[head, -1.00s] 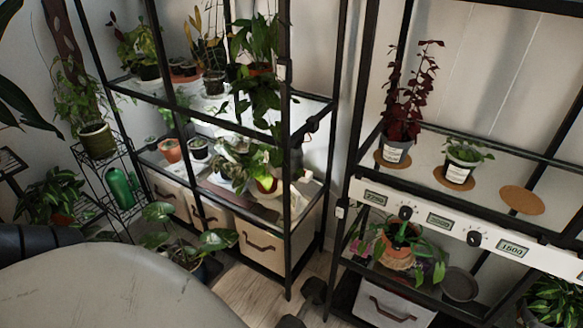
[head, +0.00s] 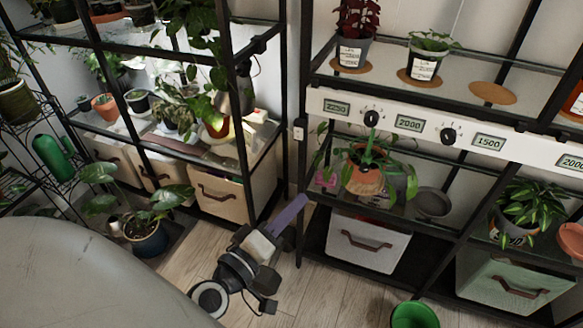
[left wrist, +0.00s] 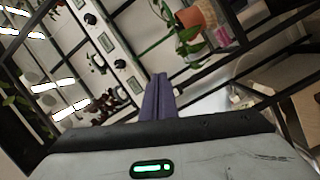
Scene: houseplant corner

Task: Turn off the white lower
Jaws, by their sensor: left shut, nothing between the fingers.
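A small white switch box (head: 299,133) is fixed to the front left post of the right shelf, at the left end of the white dial panel. My left gripper (head: 303,200), with purple fingers, is shut and empty. In the head view it appears below the white switch box, apart from it in the picture. Its closed fingers also show in the left wrist view (left wrist: 160,77). My right gripper is not in view.
The white panel (head: 408,123) carries black knobs and number displays. A potted plant (head: 364,179) stands on the shelf below, above a white drawer box (head: 367,241). A green bucket (head: 415,315) stands on the floor. Open wooden floor lies between the shelves.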

